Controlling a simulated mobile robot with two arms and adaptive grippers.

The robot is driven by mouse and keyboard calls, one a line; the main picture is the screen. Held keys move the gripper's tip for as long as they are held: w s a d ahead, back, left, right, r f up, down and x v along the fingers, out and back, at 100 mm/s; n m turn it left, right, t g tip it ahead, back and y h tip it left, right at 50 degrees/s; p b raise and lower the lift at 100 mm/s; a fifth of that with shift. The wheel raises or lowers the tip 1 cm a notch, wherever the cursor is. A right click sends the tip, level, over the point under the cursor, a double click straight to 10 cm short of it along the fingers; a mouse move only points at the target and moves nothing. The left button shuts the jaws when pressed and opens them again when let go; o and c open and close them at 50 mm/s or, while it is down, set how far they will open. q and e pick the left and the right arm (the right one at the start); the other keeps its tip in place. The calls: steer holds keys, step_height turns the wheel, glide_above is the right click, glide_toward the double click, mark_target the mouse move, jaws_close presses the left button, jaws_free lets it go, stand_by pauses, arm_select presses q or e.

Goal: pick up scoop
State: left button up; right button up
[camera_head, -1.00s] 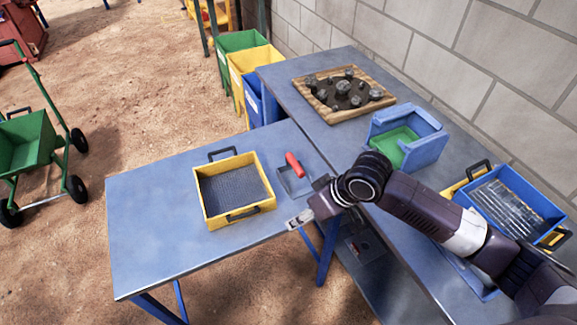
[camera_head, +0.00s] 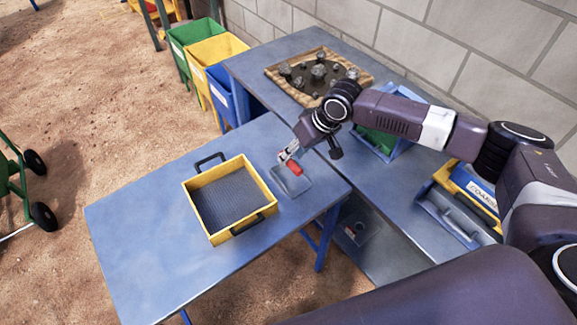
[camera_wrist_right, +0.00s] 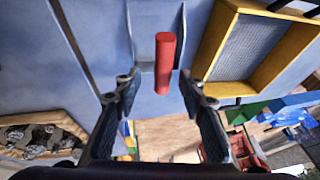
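The scoop (camera_head: 294,184) lies on the blue table, a grey flat pan with a red handle. In the right wrist view its red handle (camera_wrist_right: 165,62) stands between the two fingers, with a gap on each side. My right gripper (camera_head: 287,156) is open and sits at the handle in the head view. The same gripper (camera_wrist_right: 160,95) shows its two dark fingers apart in the wrist view. Whether the fingers are level with the handle is hard to tell. My left gripper is not in view.
A yellow sieve box (camera_head: 188,200) with black handles stands left of the scoop. A wooden tray (camera_head: 364,79) of rocks is on the back table, near a brick wall. Green, yellow and blue bins (camera_head: 220,47) stand behind. The table's left part is clear.

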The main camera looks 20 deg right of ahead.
mark_target(293, 178)
steer(key=x, duration=0.2)
steer(key=shift+w+a+f, duration=0.25)
steer(key=shift+a, duration=0.15)
steer(key=shift+w+a+f, duration=0.2)
steer(key=shift+w+f, duration=0.05)
steer(key=shift+f, duration=0.2)
steer(key=shift+s+d, duration=0.1)
steer(key=c, duration=1)
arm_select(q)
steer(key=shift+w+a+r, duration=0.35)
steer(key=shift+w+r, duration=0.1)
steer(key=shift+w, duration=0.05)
arm_select(e)
steer(key=shift+r, duration=0.1)
jaws_close()
